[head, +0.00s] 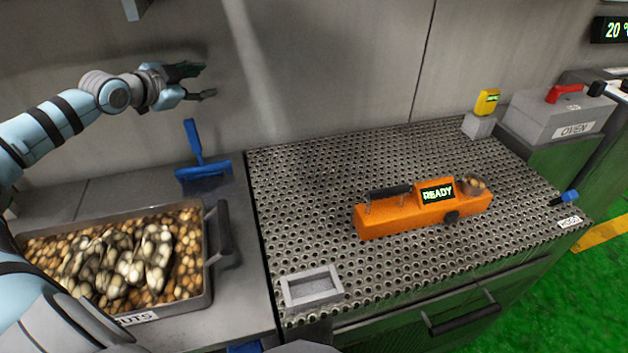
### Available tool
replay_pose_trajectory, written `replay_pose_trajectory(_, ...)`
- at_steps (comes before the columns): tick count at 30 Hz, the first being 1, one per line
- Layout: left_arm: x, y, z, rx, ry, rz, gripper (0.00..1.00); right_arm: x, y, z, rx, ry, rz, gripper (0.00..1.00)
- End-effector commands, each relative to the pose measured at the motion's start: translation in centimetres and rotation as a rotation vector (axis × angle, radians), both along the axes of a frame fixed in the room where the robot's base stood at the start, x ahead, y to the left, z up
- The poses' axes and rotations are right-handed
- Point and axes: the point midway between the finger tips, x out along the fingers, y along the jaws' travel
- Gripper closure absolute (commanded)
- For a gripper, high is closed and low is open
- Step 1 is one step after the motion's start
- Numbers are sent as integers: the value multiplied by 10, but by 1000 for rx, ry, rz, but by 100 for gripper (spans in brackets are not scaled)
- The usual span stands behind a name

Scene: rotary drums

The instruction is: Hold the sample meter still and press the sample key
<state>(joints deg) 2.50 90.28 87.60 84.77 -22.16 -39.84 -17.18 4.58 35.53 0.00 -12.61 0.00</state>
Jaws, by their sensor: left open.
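The sample meter (405,217) is a long orange box on the perforated metal worktop. It has a black handle (390,190) on its left part, a raised display (437,194) reading READY, and a small cup of nuts (472,186) at its right end. A dark round part (451,217) sits on its front face below the display; I cannot tell for sure that it is the sample key. My left gripper (208,81) is open and empty, raised near the back wall, far to the left of the meter. My right gripper is not in view.
A metal tray of nuts (212,275) stands at the left, with a blue scoop (203,172) behind it. A small grey frame (312,286) lies at the worktop's front left. A yellow device (487,102), a grey oven box (560,118) and a blue marker (566,198) are at the right.

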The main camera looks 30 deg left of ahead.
Motion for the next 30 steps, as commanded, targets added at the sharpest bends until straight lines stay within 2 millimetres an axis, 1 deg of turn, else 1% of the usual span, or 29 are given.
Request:
replay_pose_trajectory(1,4,-34,-21,-171,-7,-41,59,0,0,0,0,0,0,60)
replay_pose_trajectory(2,4,-51,-38,-245,19,-61,59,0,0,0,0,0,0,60)
replay_pose_trajectory(3,4,-75,-59,-327,60,-91,59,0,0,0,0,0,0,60)
replay_pose_trajectory(5,3,-118,-86,-446,120,-146,59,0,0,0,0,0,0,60)
replay_pose_trajectory(6,1,-148,-99,-520,160,-190,59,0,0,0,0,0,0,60)
replay_pose_trajectory(8,-2,-196,-114,-619,220,-259,59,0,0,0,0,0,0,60)
replay_pose_trajectory(9,-5,-227,-119,-675,256,-308,59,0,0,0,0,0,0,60)
replay_pose_trajectory(12,-15,-292,-122,-776,330,-419,59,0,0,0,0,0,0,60)
replay_pose_trajectory(13,-18,-308,-122,-798,348,-447,59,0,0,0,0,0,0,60)
replay_pose_trajectory(15,-24,-335,-119,-831,380,-498,59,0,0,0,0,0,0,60)
replay_pose_trajectory(16,-26,-343,-118,-840,390,-514,59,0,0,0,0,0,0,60)
replay_pose_trajectory(18,-29,-356,-117,-853,405,-538,59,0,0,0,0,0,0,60)
replay_pose_trajectory(20,-28,-363,-118,-857,411,-547,59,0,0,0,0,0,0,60)
replay_pose_trajectory(23,-20,-375,-123,-862,412,-548,59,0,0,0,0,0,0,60)
replay_pose_trajectory(30,15,-417,-145,-863,412,-547,59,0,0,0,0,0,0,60)
